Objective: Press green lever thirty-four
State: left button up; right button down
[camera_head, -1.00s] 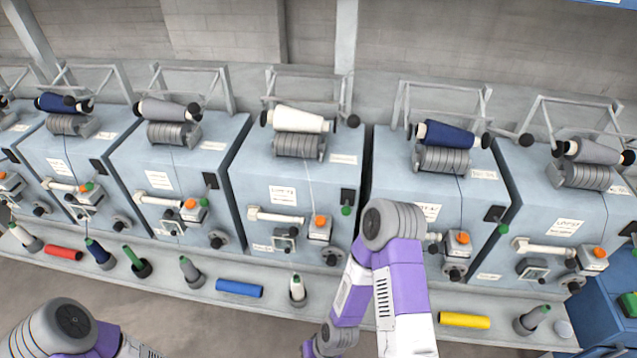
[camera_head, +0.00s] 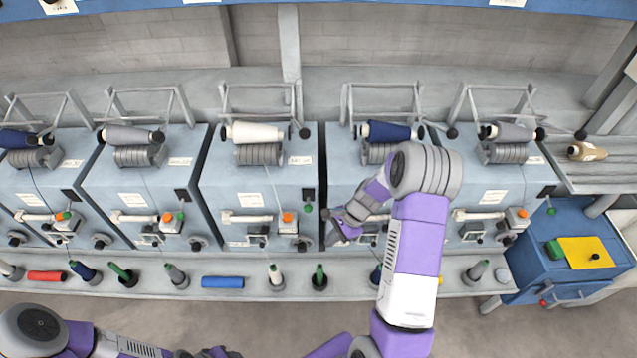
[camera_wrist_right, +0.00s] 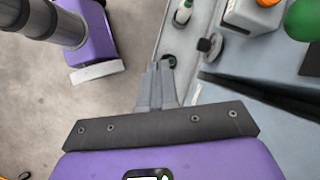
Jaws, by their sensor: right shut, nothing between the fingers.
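Green-knobbed levers stand on the fronts of the blue-grey spinning frames. One green lever (camera_head: 308,208) is on the frame with the white yarn, beside an orange button (camera_head: 287,217). Others are the green lever (camera_head: 181,215) to its left and the green lever (camera_head: 550,210) at the far right. The labels are too small to read for a number. My right gripper (camera_head: 334,238) is near the front of the frames, right of and below the white-yarn lever. In the right wrist view its fingers (camera_wrist_right: 157,82) are shut and empty; a large green knob (camera_wrist_right: 304,20) shows at upper right, apart from them.
A front ledge carries yarn cones and a blue roll (camera_head: 222,282). A blue cabinet (camera_head: 535,275) with a yellow top patch stands at the right. My left arm is low at the left; its gripper does not show.

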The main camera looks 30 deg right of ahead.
aim_at(311, 207)
pick_arm(q)
notch_tip(311, 207, up, 6)
jog(key=p, duration=0.4)
pick_arm(e)
jog(key=w+d+r+m+t+y, duration=0.1)
jog(key=d+r, duration=0.3)
jog(key=r, duration=0.5)
jog(key=w+d+r+m+t, duration=0.1)
jog(key=d+r+m, duration=0.3)
jog(key=r, duration=0.6)
jog(key=shift+w+d+t+y, duration=0.3)
jog(key=shift+w+t+y, duration=0.1)
jog(key=shift+t, duration=0.2)
pick_arm(q)
jog(key=shift+r, duration=0.1)
pick_arm(e)
jog(key=shift+f, duration=0.1)
jog(key=p+x, duration=0.1)
jog(key=x, duration=1.3)
pick_arm(q)
jog(key=shift+r, duration=0.3)
